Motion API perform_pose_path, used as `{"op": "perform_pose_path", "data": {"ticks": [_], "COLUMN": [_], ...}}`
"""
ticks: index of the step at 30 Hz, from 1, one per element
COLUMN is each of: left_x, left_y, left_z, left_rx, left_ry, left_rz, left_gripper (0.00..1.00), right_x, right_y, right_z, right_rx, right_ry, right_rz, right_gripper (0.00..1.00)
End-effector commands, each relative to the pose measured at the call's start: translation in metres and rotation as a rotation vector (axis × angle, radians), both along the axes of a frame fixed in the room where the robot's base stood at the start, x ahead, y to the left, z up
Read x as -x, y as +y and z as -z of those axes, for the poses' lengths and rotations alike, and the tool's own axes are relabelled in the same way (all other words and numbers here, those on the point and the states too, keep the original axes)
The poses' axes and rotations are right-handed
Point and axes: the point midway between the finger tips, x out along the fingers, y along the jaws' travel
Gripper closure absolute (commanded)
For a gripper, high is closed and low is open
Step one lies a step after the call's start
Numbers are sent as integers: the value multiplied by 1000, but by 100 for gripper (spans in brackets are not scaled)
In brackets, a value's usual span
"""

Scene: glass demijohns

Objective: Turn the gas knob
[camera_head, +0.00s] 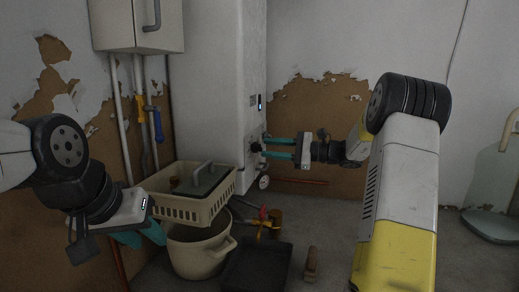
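A small dark knob (256,147) sticks out from the side of the white boiler-like cabinet (210,85), taken to be the gas knob. My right gripper (264,147) points left at it, with two teal fingers parted, one above the other. The fingertips are right at the knob; whether they touch it cannot be made out. My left gripper (142,237) is at lower left, pointing down, its teal fingers apart and empty, well away from the knob. Its fingers are partly hidden behind its own body.
A cream crate (190,209) with a lidded item stands above a cream pot (198,250). A dark tray (255,266) and a brush-like wooden tool (311,264) lie on the floor. Pipes with yellow (140,109) and blue (157,125) handles run at left.

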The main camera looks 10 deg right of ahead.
Motion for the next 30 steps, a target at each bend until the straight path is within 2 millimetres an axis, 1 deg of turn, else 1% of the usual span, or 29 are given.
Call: {"op": "perform_pose_path", "data": {"ticks": [1,4,12,13,15,17,18,30], "left_x": [0,0,0,0,0,0,0,0], "left_y": [0,0,0,0,0,0,0,0], "left_z": [0,0,0,0,0,0,0,0], "left_rx": [0,0,0,0,0,0,0,0], "left_ry": [0,0,0,0,0,0,0,0], "left_rz": [0,0,0,0,0,0,0,0], "left_gripper": [65,65,65,65,65,65,65,65], "right_x": [-2,-4,-5,-5,-5,-5,-5,-5], "right_y": [5,11,13,13,13,13,13,13], "right_z": [0,0,0,0,0,0,0,0], "right_rx": [0,1,1,1,1,1,1,-10], "right_ry": [0,1,1,1,1,1,1,26], "right_rz": [-1,-1,0,0,0,0,0,0], "right_gripper": [68,68,68,70,84,96,100,100]}}
